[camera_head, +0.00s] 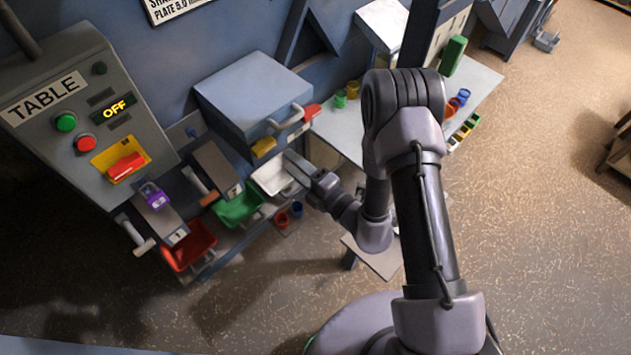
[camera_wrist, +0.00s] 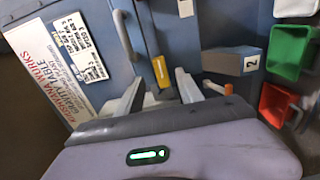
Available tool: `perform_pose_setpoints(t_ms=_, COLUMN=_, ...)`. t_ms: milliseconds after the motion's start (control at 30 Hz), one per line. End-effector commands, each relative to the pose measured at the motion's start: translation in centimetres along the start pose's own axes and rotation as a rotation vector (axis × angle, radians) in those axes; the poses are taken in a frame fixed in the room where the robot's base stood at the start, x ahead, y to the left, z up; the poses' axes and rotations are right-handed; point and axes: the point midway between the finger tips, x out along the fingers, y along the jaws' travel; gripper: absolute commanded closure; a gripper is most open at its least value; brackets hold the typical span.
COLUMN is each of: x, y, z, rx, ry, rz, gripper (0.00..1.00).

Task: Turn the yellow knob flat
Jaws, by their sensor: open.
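The yellow knob (camera_head: 263,147) is a short bar on the front of a blue-grey box (camera_head: 252,90), left of the box's curved handle. It also shows in the wrist view (camera_wrist: 160,71), lying lengthwise up and down the picture with a slight tilt. My gripper (camera_head: 292,172) is open, in front of the box and to the lower right of the knob. In the wrist view my fingers (camera_wrist: 172,92) stand on both sides below the knob, with a gap between them. I see no contact with the knob.
Beside the box are a numbered chute (camera_wrist: 236,62), a green bin (camera_head: 238,209), a red bin (camera_head: 188,246) and a white tray (camera_head: 272,177). A grey TABLE panel (camera_head: 85,110) stands left. The curved handle (camera_wrist: 122,36) juts out near the knob. The floor at right is open.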

Motion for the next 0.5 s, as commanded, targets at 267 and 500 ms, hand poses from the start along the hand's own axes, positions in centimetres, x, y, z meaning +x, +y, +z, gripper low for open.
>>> perform_pose_setpoints(t_ms=267, x=-7.7, y=-0.2, z=0.2, rx=0.003, ry=-0.006, rz=-0.003, gripper=0.56)
perform_pose_setpoints(t_ms=500, x=-9.5, y=0.0, z=0.0, rx=0.001, ry=-0.001, rz=0.001, gripper=0.56)
